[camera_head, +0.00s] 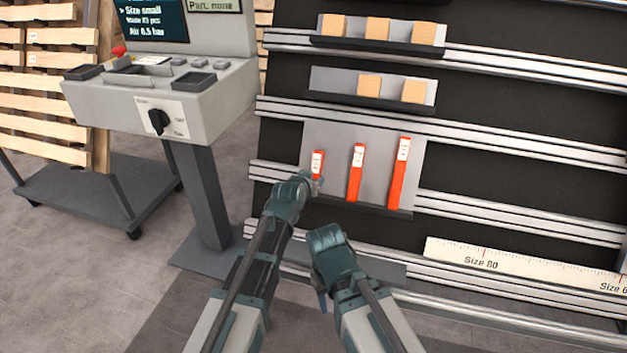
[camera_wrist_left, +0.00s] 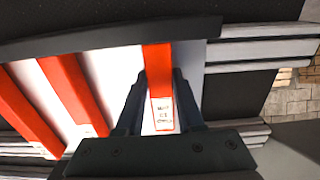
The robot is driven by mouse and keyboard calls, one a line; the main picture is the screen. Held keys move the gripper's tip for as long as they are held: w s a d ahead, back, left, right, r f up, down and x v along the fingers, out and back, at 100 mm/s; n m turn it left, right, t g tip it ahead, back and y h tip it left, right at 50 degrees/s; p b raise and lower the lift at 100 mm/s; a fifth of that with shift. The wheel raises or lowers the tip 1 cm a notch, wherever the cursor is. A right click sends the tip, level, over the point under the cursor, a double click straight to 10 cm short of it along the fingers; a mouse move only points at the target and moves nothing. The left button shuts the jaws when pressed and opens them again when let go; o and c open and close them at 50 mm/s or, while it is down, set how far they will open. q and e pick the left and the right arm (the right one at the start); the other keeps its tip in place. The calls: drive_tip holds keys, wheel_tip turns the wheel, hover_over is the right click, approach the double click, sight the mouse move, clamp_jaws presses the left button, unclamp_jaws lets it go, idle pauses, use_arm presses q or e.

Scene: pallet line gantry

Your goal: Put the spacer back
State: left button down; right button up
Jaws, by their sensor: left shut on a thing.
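Three red spacers of different lengths with white labels stand against a light grey panel (camera_head: 338,141) on the rack. The shortest spacer (camera_head: 318,158) is at the left, the middle one (camera_head: 356,172) beside it and the longest (camera_head: 400,172) at the right. My left gripper (camera_head: 314,185) is shut on the shortest spacer, hiding its lower part in the head view. In the left wrist view, this labelled spacer (camera_wrist_left: 162,108) lies between the fingers of the left gripper (camera_wrist_left: 160,85). My right gripper (camera_head: 322,297) hangs low, away from the spacers, its fingers mostly hidden.
A dark ledge (camera_head: 375,207) runs below the spacers. Shelves with wooden blocks (camera_head: 368,86) sit above. A grey control console (camera_head: 190,95) stands left of the rack, with a cart of slats (camera_head: 50,105) beyond. A ruler-like strip (camera_head: 525,265) is at the lower right.

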use_arm(q)
drive_tip(key=shift+c, duration=2.2)
unclamp_jaws()
drive_tip(key=p+v, duration=0.6)
drive_tip(key=v, duration=0.7)
drive_tip(key=shift+s, duration=0.35)
drive_tip(key=shift+a+r, duration=0.15)
